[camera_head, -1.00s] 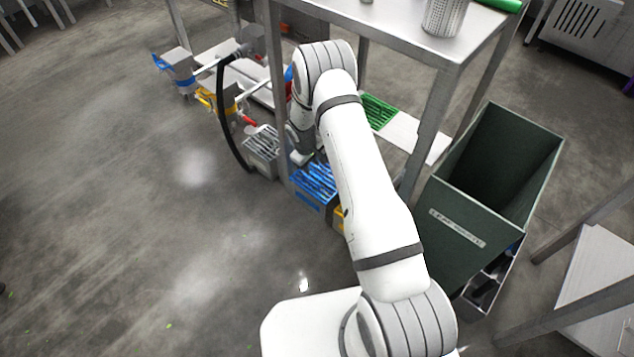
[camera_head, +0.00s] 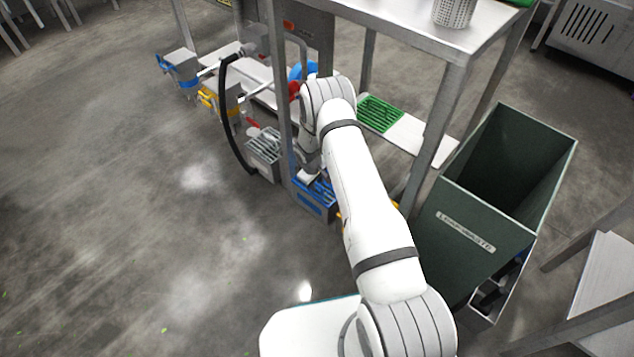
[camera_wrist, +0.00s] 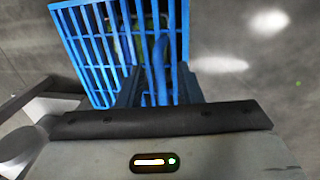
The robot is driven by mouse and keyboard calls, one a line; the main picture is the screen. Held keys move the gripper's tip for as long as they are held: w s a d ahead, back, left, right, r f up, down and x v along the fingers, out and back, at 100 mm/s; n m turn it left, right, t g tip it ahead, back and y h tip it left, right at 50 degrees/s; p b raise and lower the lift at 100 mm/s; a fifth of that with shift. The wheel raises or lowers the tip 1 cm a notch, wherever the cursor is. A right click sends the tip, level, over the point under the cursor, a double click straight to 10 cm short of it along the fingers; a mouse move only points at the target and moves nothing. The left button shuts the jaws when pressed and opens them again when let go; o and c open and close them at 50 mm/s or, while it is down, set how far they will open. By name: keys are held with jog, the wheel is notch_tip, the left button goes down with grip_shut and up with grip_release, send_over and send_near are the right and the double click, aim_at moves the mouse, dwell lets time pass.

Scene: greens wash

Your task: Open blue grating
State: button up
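The blue grating (camera_wrist: 95,50) fills the upper left and middle of the wrist view, with a blue upright handle (camera_wrist: 160,72) on it. My gripper (camera_wrist: 158,88) has its dark fingers apart, one on each side of the handle, with gaps visible between them and it. Some green shows behind the bars. In the head view, the blue grating (camera_head: 325,189) lies on top of a blue-sided box (camera_head: 311,205) by a table leg. My arm hides part of it, and my gripper is largely hidden there.
A grey grated box (camera_head: 264,146) stands left of the blue one, and a green grating (camera_head: 380,113) lies on the low shelf (camera_head: 428,142). A tall dark green bin (camera_head: 470,225) stands to the right. The metal table leg (camera_head: 279,110) is close to my arm. The floor at left is clear.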

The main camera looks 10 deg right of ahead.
jog(key=shift+c, duration=0.3)
grip_shut()
dwell(0.3)
